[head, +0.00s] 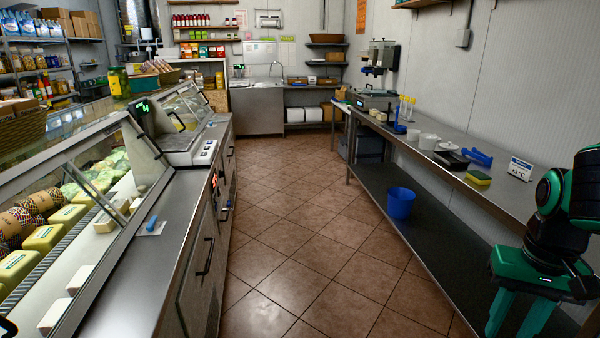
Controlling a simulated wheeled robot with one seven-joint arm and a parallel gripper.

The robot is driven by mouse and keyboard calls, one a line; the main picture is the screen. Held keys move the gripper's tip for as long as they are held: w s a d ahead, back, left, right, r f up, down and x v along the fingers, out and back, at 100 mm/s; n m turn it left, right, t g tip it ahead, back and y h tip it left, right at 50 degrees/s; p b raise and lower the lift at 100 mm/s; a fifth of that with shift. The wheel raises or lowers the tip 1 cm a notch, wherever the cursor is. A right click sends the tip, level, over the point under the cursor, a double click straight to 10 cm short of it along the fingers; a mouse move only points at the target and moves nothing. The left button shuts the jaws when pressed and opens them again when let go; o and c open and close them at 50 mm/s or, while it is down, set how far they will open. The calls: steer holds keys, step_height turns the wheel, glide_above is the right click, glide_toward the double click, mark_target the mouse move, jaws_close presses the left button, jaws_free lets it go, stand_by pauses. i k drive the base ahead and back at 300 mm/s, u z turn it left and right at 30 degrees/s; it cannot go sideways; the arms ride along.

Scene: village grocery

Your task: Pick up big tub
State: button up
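Two white tubs stand side by side on the steel worktop along the right wall: one white tub (428,141) and another white tub (446,146) just right of it. They are small in the picture, and I cannot tell for sure which is the big tub. My gripper (517,318) hangs at the lower right, with its green fingers pointing down and apart. It looks open, with nothing seen between the fingers; the fingertips are near the bottom edge of the picture. It is nearer to me than the tubs and apart from them.
On the right worktop (510,190) are a black tray (451,160), a blue tool (478,157), a yellow sponge (479,178) and a small display (520,168). A blue bucket (400,204) stands below. A glass cheese counter (110,190) lines the left. The tiled aisle (310,230) is clear.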

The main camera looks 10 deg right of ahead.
mark_target(426, 141)
steer(key=i, duration=3.55)
steer(key=z, duration=1.8)
